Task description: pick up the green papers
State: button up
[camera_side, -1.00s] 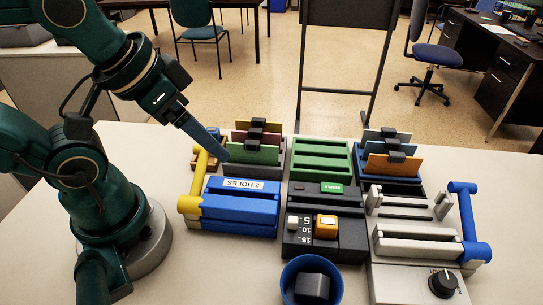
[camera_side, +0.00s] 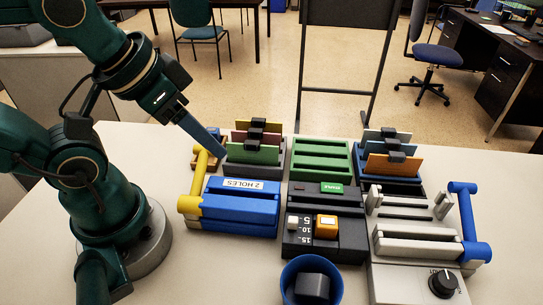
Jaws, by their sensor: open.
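The green papers (camera_side: 254,153) stand upright at the front of a dark rack (camera_side: 240,170), with a black clip or block on top. Red and yellow papers (camera_side: 262,125) stand behind them in the same rack. My gripper (camera_side: 216,150) points down and to the right, just left of the green papers. Its blue fingers overlap one another in this view, and nothing shows between them. I cannot tell whether the fingertips touch the rack.
A blue hole punch (camera_side: 235,212) with a yellow lever (camera_side: 190,205) stands in front of the rack. A green slotted tray (camera_side: 320,160) is to the right. Beyond it, another rack holds blue and orange papers (camera_side: 390,166). A blue cup (camera_side: 292,272) stands at the front.

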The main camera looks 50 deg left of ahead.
jog(key=shift+c, duration=0.2)
jog(key=m+g, duration=0.4)
jog(key=m, duration=0.5)
send_over(252, 142)
jog(key=d, duration=0.1)
notch_tip(252, 142, down, 2)
jog(key=f, duration=0.1)
jog(key=f+g, duration=0.1)
jog(key=f, duration=0.1)
jog(key=shift+a+f, duration=0.1)
jog(key=shift+a, duration=0.3)
jog(key=shift+a+f+g, duration=0.1)
jog(key=shift+f+g, duration=0.2)
jog(key=shift+f, duration=2.4)
grip_shut()
